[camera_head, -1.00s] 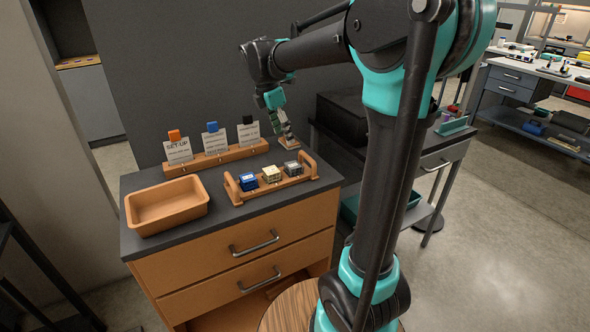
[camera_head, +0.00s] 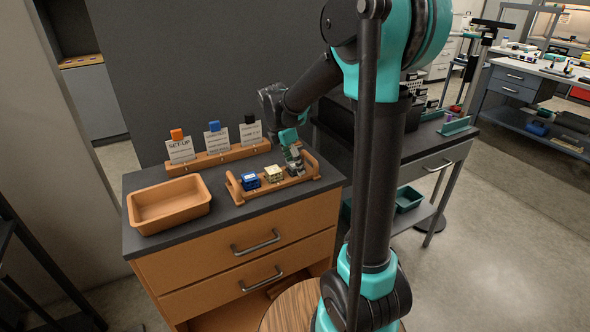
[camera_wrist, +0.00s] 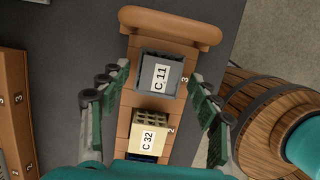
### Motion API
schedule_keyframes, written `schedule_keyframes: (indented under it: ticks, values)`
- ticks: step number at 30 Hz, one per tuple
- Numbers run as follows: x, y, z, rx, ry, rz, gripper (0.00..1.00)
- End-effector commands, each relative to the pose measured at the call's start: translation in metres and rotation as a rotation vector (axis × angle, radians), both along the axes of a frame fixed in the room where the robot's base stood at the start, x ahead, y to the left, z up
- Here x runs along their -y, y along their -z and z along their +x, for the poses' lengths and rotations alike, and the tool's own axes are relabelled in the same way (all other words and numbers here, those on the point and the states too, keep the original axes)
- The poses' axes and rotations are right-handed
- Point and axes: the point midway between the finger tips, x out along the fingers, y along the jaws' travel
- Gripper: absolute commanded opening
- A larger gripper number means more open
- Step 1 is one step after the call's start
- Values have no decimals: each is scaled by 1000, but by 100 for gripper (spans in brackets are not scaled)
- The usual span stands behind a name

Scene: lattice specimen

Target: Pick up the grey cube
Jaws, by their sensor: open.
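The grey cube (camera_wrist: 161,74), labelled C 11, sits in slot 3 of the wooden carrier (camera_wrist: 170,27), close to its end handle. In the wrist view my gripper (camera_wrist: 160,93) is open, with one finger on each side of the carrier and the grey cube between and a little beyond them. In the head view my gripper (camera_head: 294,155) is over the right end of the carrier (camera_head: 238,196) and partly hides the grey cube. A cream cube (camera_wrist: 148,131), labelled C 32, sits in slot 2, and a blue cube (camera_head: 249,181) stands left of it.
An empty orange tray (camera_head: 168,205) stands on the left of the dark cabinet top. A wooden card holder (camera_head: 217,158) with several cards stands behind the carrier.

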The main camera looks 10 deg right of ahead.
Motion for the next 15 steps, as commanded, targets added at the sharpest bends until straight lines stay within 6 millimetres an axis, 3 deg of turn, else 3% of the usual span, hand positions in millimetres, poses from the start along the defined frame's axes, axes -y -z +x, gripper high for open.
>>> schedule_keyframes:
  ticks: [6,15]
  values:
    - [0,1,0,0,0,0,63]
    - [0,1,0,0,-1,0,27]
